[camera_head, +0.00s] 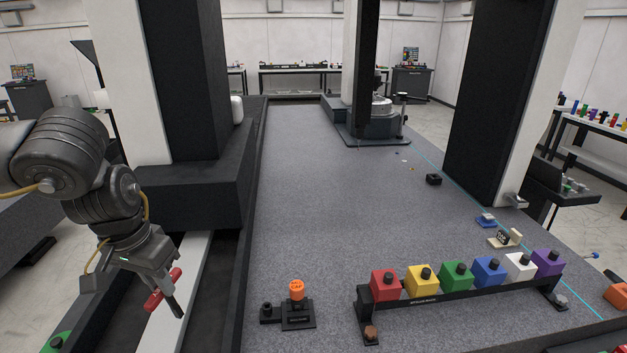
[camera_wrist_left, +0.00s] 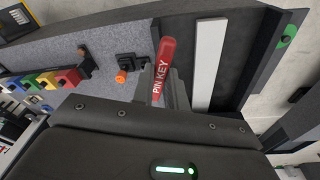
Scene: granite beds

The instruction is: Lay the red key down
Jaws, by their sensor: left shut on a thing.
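The red key (camera_head: 163,287) is a red bar held at my left gripper (camera_head: 170,295), at the lower left of the head view. In the left wrist view the red key (camera_wrist_left: 162,70) reads "PIN KEY" in white and sits at the fingers (camera_wrist_left: 172,90). The gripper is shut on it, above the white strip (camera_head: 178,310) and dark channel left of the granite bed (camera_head: 330,200). The key is clear of any surface in the head view, as far as I can tell. My right gripper is not in view.
A black fixture with an orange cap (camera_head: 296,290) stands on the bed's near left. A rack of several coloured blocks (camera_head: 440,297) stands to its right. Small black and blue parts (camera_head: 433,179) lie at the right side. The middle of the bed is clear.

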